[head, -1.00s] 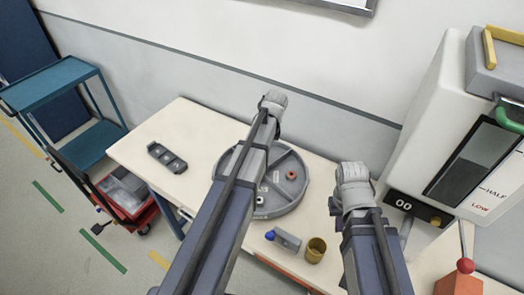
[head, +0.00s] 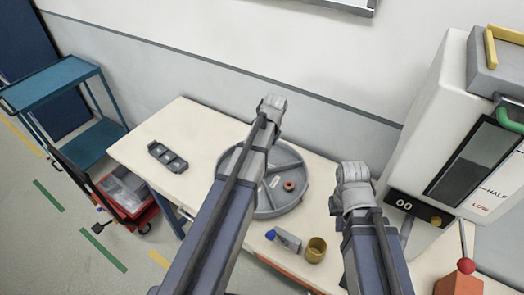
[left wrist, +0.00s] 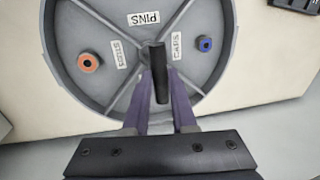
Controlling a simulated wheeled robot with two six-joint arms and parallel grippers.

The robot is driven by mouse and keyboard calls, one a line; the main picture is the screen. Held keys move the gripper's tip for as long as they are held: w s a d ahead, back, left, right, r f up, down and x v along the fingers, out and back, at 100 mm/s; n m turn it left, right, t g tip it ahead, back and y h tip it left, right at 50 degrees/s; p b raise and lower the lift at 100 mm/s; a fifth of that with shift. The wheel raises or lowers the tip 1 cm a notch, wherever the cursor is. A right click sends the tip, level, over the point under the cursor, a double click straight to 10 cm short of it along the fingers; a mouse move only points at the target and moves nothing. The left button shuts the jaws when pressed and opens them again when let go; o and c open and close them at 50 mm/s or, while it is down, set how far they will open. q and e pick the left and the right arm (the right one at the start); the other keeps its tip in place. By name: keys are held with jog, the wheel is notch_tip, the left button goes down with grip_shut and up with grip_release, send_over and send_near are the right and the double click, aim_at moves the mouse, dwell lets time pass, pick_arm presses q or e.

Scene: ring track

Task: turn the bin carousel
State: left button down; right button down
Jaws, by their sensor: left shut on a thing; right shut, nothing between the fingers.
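The bin carousel (head: 290,158) is a round grey tray with divided compartments on the table, partly hidden by my left arm. An orange-red ring (head: 289,186) lies in one compartment; in the left wrist view, a blue ring (left wrist: 204,44) lies in another. Labels such as PINS (left wrist: 144,19) and STUDS (left wrist: 117,54) mark the sections. My left gripper (left wrist: 160,100) is shut on a black upright handle (left wrist: 160,70) on the carousel. My right gripper (head: 352,175) is shut and empty, right of the carousel; its fingertips are mostly hidden.
A dark tray (head: 168,157) lies on the table's left part. A grey block with a blue knob (head: 285,240) and a yellow cup (head: 316,250) stand in front of the carousel. A white machine (head: 440,130) and a red-knobbed lever (head: 465,265) are at right. A blue cart (head: 60,85) stands left.

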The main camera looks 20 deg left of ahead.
pick_arm(q)
jog(key=shift+m, duration=0.4)
dwell(0.4)
jog(key=c, duration=0.7)
grip_release()
jog(key=shift+c, duration=0.2)
notch_tip(320, 180, up, 8)
jog(key=d+p, duration=0.1)
jog(key=p, duration=0.6)
jog(key=shift+s+d+f+p, duration=0.15)
jog(key=shift+d+p, duration=0.1)
jog(key=shift+p, duration=0.1)
